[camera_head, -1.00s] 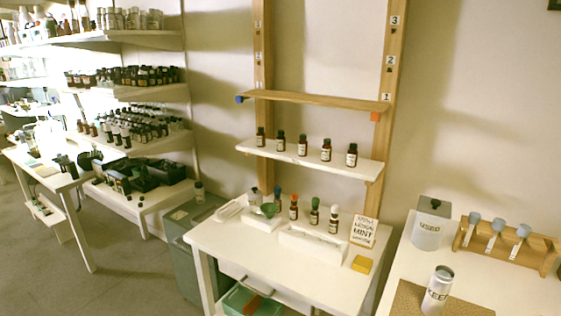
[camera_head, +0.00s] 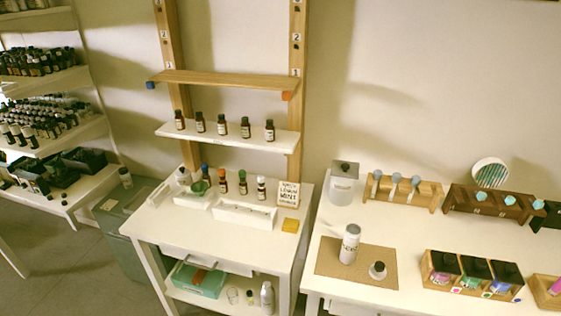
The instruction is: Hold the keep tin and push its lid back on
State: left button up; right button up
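The keep tin (camera_head: 350,244) is a silvery cylinder with a dark-lettered label. It stands upright on a brown mat (camera_head: 330,262) on the right-hand table. Whether its top is open is too small to tell. A small round light piece with a dark knob, which looks like a lid (camera_head: 377,271), lies on the mat just right of the tin, apart from it. Neither of my grippers is in view.
A grey canister (camera_head: 343,184) stands behind the mat, beside a wooden rack (camera_head: 403,189) and a darker rack (camera_head: 490,204). A dark-topped box (camera_head: 472,275) sits right of the mat. A second table (camera_head: 225,238) with bottles is at left.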

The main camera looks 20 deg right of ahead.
aim_at(349, 249)
jog(key=z, duration=1.3)
